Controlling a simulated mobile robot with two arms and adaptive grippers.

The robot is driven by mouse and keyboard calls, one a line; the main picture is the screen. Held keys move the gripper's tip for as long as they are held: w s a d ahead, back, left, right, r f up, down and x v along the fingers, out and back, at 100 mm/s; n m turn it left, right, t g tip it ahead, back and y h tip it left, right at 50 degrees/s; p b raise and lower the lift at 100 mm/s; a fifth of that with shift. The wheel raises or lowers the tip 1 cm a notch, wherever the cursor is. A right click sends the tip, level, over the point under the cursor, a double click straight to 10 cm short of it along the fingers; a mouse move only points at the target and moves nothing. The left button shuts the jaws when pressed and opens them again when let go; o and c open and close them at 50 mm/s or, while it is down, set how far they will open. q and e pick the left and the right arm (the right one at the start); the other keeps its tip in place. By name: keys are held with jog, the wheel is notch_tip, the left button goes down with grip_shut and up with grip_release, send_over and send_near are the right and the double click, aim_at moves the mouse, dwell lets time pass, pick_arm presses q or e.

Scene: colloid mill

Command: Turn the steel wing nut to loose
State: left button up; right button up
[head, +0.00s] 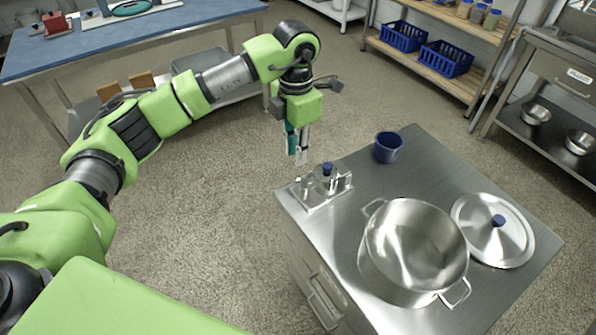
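A small steel fixture (322,187) with a blue knob on top sits at the near left corner of the steel cabinet top. A wing nut cannot be picked out clearly at this size; it may be part of this fixture. My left gripper (297,157) points down just behind and to the left of the fixture, above its level and apparently apart from it. Its fingers look close together, one partly teal, but whether they are open or shut is not clear. My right gripper is not in view.
A large open steel pot (412,250), a lid (492,230) with a blue knob and a blue cup (388,147) share the cabinet top (350,225). A blue-topped table (150,40) stands behind my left arm. Shelves with blue baskets (446,58) stand at the back right.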

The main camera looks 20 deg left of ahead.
aim_at(304, 181)
pick_arm(q)
notch_tip(304, 181, down, 9)
jog(key=shift+w+f+p, duration=0.1)
jog(key=shift+p, duration=0.45)
grip_shut()
